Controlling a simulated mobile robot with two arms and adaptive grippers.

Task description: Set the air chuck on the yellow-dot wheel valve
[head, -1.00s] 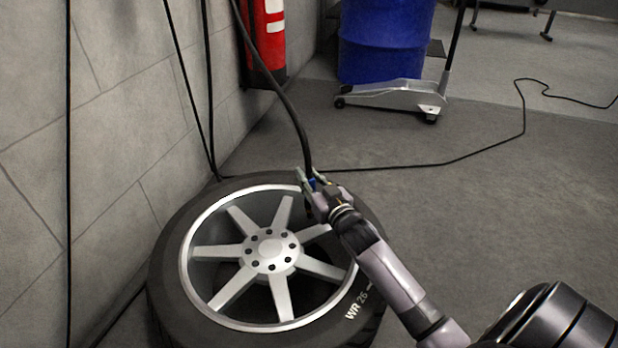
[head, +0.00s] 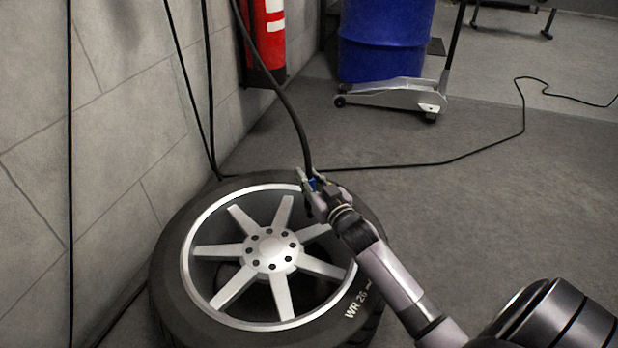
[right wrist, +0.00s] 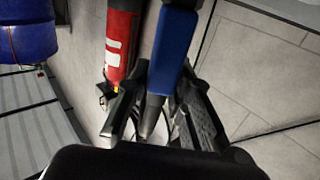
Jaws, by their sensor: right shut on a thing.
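The wheel (head: 168,262) lies flat on the floor by the wall, with a silver spoked rim and white "WR 26" lettering on its black tyre. No yellow dot or valve can be made out. My right gripper (head: 309,184) is over the far right part of the rim. It is shut on the air chuck, whose blue body (right wrist: 172,50) shows large between the fingers in the right wrist view. The black hose (head: 289,108) runs up from the chuck. My left gripper is out of view.
A red fire extinguisher (head: 264,45) hangs on the block wall. A blue drum (head: 385,40) and a silver floor jack (head: 392,97) stand at the back. A thin black cable (head: 440,163) crosses the floor. The floor to the right is largely clear.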

